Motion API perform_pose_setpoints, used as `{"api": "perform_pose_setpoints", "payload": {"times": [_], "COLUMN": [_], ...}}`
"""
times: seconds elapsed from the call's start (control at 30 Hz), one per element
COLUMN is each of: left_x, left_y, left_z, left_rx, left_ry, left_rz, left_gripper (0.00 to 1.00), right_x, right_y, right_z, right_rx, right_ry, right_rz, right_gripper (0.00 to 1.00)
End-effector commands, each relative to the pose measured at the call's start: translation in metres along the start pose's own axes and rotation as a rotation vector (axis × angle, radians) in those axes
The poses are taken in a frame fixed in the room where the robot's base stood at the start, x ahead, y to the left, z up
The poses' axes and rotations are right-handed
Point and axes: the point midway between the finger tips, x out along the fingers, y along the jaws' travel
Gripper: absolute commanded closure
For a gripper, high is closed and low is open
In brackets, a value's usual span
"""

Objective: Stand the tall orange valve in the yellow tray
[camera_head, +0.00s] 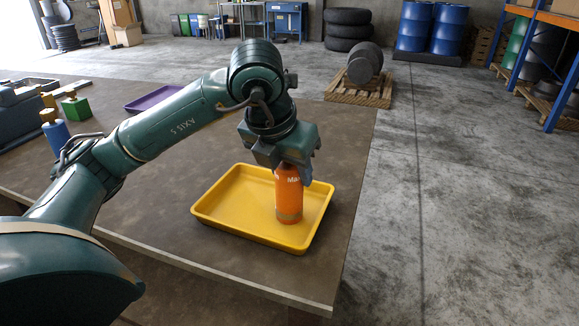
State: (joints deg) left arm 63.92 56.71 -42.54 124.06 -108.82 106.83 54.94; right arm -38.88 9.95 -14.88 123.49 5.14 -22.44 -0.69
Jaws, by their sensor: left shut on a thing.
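The tall orange valve (289,200) is upright inside the yellow tray (222,186), right of the tray's middle. My left gripper (289,170) comes down from above and is shut on the top of the orange valve. The gripper body hides the valve's upper end. The valve's lower end looks to be at the tray floor, but I cannot tell whether it touches. My right gripper is not in view.
A purple tray (154,98), a green block (76,107) and a blue cylinder (55,134) with a yellow top are on the brown table (150,205) to the left. The table's right edge is close to the yellow tray. Bare concrete floor lies beyond.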

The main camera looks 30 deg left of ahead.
Motion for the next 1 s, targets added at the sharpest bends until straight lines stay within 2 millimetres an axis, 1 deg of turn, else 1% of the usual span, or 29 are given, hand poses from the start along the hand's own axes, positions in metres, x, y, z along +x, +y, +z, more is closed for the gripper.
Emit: {"api": "perform_pose_setpoints", "payload": {"times": [0.1, 0.13, 0.37, 0.6, 0.73, 0.87, 1.0], "left_x": [0.002, 0.002, 0.002, 0.001, -0.006, -0.029, -0.061], "left_y": [0.0, 0.0, 0.0, 0.0, 0.0, 0.0, 0.0], "left_z": [0.0, -0.001, -0.001, 0.0, 0.001, 0.002, 0.002], "left_rx": [-0.001, 0.0, 0.0, 0.0, 0.0, -0.001, 0.0], "left_ry": [-0.005, 0.0, 0.0, 0.0, -0.002, -0.007, -0.007], "left_rz": [-0.001, 0.0, 0.0, 0.0, -0.001, -0.002, -0.002], "left_gripper": [1.0, 0.53, 0.34, 0.34, 0.34, 0.34, 0.34], "right_x": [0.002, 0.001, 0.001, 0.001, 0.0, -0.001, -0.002], "right_y": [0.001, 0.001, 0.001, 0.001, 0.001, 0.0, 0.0], "right_z": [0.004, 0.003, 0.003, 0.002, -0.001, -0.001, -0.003], "right_rx": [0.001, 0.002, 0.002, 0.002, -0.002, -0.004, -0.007], "right_ry": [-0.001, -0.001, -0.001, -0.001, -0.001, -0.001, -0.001], "right_rz": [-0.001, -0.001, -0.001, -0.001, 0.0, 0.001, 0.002], "right_gripper": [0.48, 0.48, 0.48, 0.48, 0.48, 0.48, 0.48]}}
